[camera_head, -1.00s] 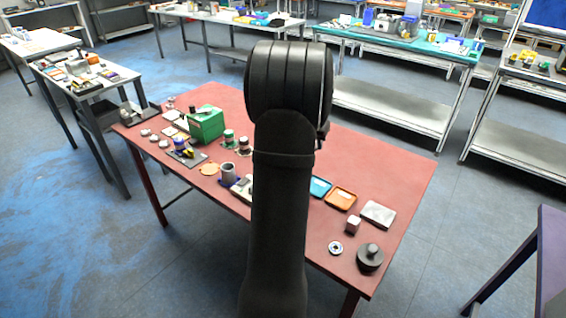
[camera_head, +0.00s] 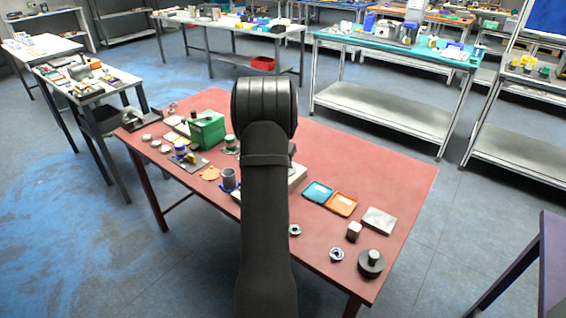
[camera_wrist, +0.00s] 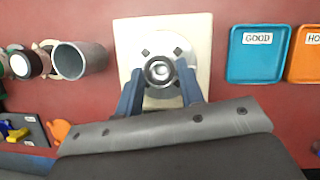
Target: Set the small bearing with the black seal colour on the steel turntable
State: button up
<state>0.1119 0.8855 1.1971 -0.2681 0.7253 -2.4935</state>
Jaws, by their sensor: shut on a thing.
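In the wrist view my gripper (camera_wrist: 160,76) is shut on a small bearing (camera_wrist: 159,70), a steel ring with a dark band around its bore. The bearing is in front of the steel turntable (camera_wrist: 163,101), a grey disc on a cream square base (camera_wrist: 202,28). I cannot tell whether the bearing touches the disc. In the head view my arm hides the gripper, the held bearing and most of the turntable; part of the cream base (camera_head: 297,177) shows. Two other bearings lie on the red table, one with a greenish ring (camera_head: 295,230) and one with a bluish ring (camera_head: 337,254).
A blue tray marked GOOD (camera_wrist: 258,58) and an orange tray (camera_wrist: 304,60) lie right of the base. A grey cup (camera_wrist: 82,61) stands close to its left. A green box (camera_head: 207,129) is farther left. The table's right rear area is bare.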

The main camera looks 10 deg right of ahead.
jog(key=shift+f, duration=0.25)
jog(key=shift+f, duration=0.2)
jog(key=o, duration=1)
jog(key=shift+r, duration=0.1)
jog(key=v, duration=1.2)
